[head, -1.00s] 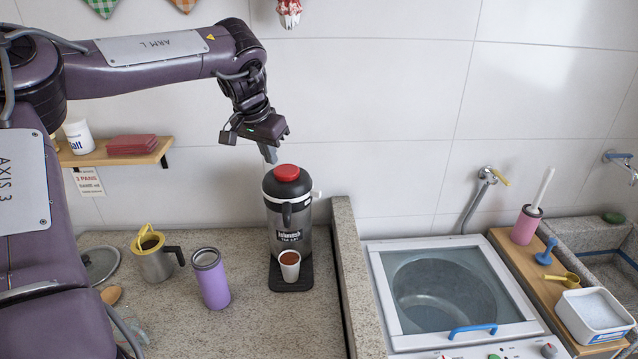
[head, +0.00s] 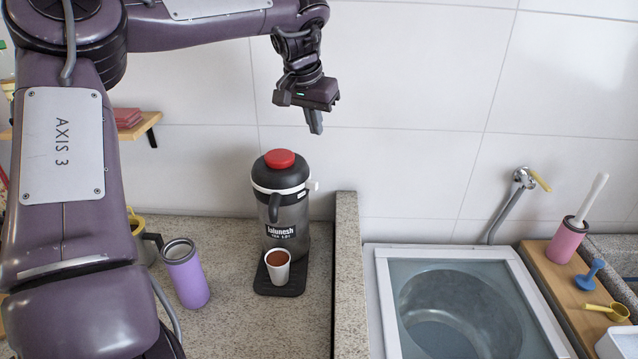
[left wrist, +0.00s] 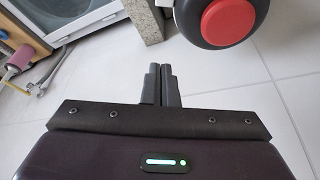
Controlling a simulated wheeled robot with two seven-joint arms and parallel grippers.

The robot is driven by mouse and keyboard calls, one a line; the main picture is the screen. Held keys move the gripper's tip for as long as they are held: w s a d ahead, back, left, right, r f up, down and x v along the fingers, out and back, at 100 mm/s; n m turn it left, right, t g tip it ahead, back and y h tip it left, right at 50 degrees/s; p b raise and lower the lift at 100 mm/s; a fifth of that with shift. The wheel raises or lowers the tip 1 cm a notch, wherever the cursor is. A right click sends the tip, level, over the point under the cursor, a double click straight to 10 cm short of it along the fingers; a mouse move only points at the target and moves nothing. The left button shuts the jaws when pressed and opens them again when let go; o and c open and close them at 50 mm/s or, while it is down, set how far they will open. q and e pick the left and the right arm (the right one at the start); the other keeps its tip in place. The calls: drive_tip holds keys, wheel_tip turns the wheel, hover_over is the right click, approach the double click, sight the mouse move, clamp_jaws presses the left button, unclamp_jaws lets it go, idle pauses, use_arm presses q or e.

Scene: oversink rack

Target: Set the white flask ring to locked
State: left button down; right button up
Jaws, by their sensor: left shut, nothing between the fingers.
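The grey flask (head: 288,215) with a black upper body and a red top button (head: 280,159) stands upright on a black base on the counter. Its white ring (head: 277,188) runs around the neck, with a white tab (head: 314,186) sticking out to the right. My left gripper (head: 315,128) is shut and empty, pointing down above and right of the flask, apart from it. In the left wrist view the closed fingers (left wrist: 161,85) are below and left of the red button (left wrist: 229,20); a little of the white rim shows there. My right gripper is not in view.
A white cup (head: 278,267) of brown drink stands in front of the flask. A purple tumbler (head: 187,276) is to its left. A raised stone edge (head: 347,270) and the washer (head: 455,310) lie to the right. The wall is close behind.

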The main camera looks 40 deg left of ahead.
sight(312, 185)
use_arm(q)
drive_tip(key=d+p+x, duration=0.1)
drive_tip(key=p+x, duration=0.1)
drive_tip(key=x, duration=1.1)
drive_tip(key=s+p, duration=0.2)
drive_tip(key=s, duration=0.2)
drive_tip(key=shift+d+f, duration=0.1)
drive_tip(key=shift+f, duration=0.05)
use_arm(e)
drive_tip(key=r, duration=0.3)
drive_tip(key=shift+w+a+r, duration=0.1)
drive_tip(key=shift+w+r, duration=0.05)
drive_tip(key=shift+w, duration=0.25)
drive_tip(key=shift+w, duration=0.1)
use_arm(q)
drive_tip(key=shift+s, duration=0.1)
